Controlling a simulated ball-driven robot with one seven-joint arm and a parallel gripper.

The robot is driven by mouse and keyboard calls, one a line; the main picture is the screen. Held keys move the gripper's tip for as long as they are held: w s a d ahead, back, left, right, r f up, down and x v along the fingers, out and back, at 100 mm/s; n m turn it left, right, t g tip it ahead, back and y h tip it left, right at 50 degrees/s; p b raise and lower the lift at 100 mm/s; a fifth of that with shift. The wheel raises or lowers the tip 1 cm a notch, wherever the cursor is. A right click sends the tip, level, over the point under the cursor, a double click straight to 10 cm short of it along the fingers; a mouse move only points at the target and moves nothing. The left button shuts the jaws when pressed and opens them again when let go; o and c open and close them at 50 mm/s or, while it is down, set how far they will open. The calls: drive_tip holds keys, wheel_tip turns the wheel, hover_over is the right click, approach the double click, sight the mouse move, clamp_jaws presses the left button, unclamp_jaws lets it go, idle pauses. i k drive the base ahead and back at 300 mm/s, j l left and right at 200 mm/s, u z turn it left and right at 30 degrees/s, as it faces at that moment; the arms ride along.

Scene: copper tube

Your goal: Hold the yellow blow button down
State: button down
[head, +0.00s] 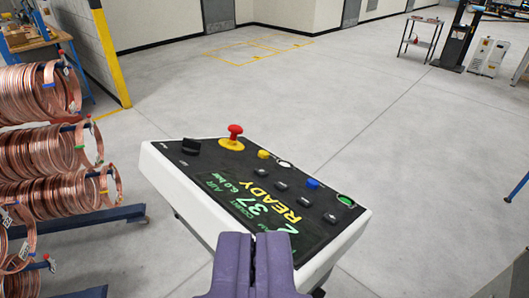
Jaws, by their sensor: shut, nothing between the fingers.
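A small yellow button (263,154) sits on the black sloping top of a white-sided control panel (160,175). It is right of a red mushroom knob (235,131) on a yellow round base and left of a white button (285,164). My gripper (253,238), with purple fingers, is at the bottom centre of the head view. Its fingers are shut together with nothing between them. In the picture the fingertips overlap the panel's near edge and part of the display, well below the yellow button and apart from it. The height of the fingertips above the panel is unclear.
The panel also has a black knob (191,146), a blue button (313,183), a green button (345,201), several small black buttons and a lit display (252,205) reading READY. Copper coils (45,150) on a rack stand at left. Open floor (440,200) lies right and behind.

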sight(263, 154)
drive_tip(key=u, duration=0.35)
drive_tip(key=i+l+u, duration=0.1)
drive_tip(key=l+u, duration=0.2)
drive_tip(key=i+l+u, duration=0.1)
drive_tip(key=l+u, duration=0.75)
drive_tip(key=l, duration=1.65)
